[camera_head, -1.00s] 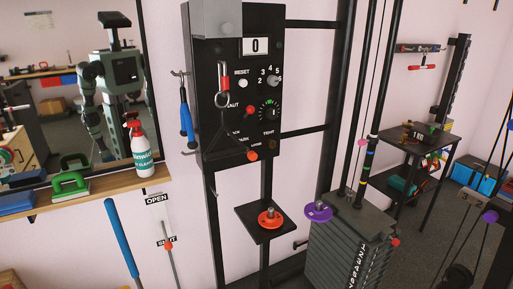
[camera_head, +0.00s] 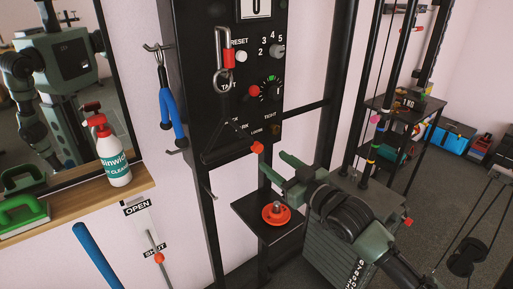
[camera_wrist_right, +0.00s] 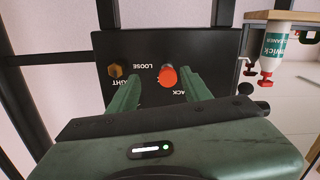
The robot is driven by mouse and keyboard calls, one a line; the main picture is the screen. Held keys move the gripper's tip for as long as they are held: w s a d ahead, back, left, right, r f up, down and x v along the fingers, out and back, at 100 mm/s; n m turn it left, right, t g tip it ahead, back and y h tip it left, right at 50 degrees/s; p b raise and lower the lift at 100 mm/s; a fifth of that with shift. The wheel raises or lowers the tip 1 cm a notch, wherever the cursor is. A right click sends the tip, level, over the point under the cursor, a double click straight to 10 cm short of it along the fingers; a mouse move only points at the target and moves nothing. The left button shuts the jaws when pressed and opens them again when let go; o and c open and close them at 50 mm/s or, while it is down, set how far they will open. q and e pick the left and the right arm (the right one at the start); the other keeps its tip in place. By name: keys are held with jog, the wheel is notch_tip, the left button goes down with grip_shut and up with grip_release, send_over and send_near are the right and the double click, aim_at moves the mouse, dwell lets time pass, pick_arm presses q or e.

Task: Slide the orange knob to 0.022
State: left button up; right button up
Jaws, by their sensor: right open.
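An orange knob (camera_head: 258,148) sits at the lower edge of the black panel, at the end of a thin dark lever. In the right wrist view the orange-red knob (camera_wrist_right: 168,77) shows between the two fingertips, closer to the right finger. My right gripper (camera_head: 272,161) is open, its green fingers pointing at the panel just right of and below the knob. I cannot tell whether a finger touches it. A second orange knob (camera_head: 159,258) is on a thin rod beside the OPEN and SHUT labels. My left gripper is out of view.
A small black shelf (camera_head: 248,213) with an orange disc (camera_head: 276,213) stands below the panel. A grey weight stack (camera_head: 335,255) is beneath my right arm. A spray bottle (camera_head: 113,160) stands on the wooden ledge (camera_head: 80,212).

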aim_at(259, 148)
jog(key=shift+w+a+r+y, duration=0.1)
jog(key=shift+a+r+y, duration=0.2)
jog(key=shift+a+r, duration=0.55)
jog(key=p+x, duration=0.1)
jog(key=x, duration=0.4)
jog(key=shift+w, duration=0.15)
jog(key=shift+x, duration=0.75)
grip_shut()
